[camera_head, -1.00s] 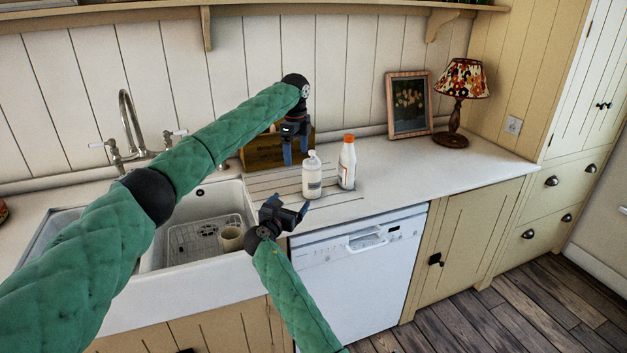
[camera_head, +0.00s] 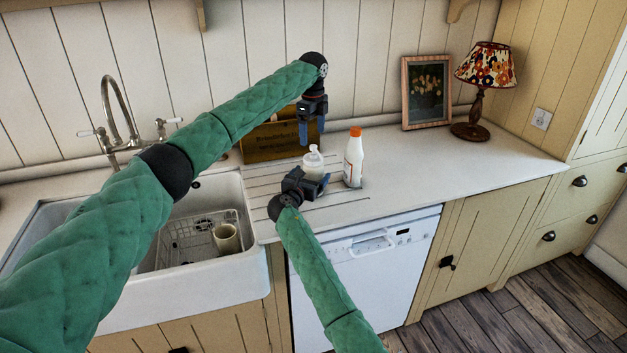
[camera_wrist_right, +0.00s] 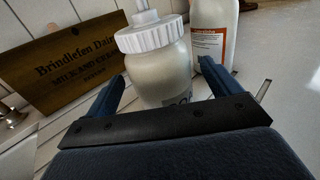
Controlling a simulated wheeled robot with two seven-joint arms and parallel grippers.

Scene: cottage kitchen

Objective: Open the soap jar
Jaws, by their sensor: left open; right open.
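The soap jar (camera_head: 313,160) is a whitish bottle with a white ribbed cap and pump, upright on the counter. In the right wrist view the jar (camera_wrist_right: 163,75) stands between the fingers. My right gripper (camera_head: 318,186) is open in front of the jar and hides its lower body in the head view; in the right wrist view the right gripper (camera_wrist_right: 170,92) has one finger on each side of it, not closed. My left gripper (camera_head: 311,138) is open, pointing down, above and behind the jar.
A white bottle with an orange cap (camera_head: 354,157) stands close right of the jar. A wooden box (camera_head: 272,143) is behind. The sink (camera_head: 205,262) is at left. A picture frame (camera_head: 427,92) and lamp (camera_head: 482,85) stand at the back right. The counter's right part is clear.

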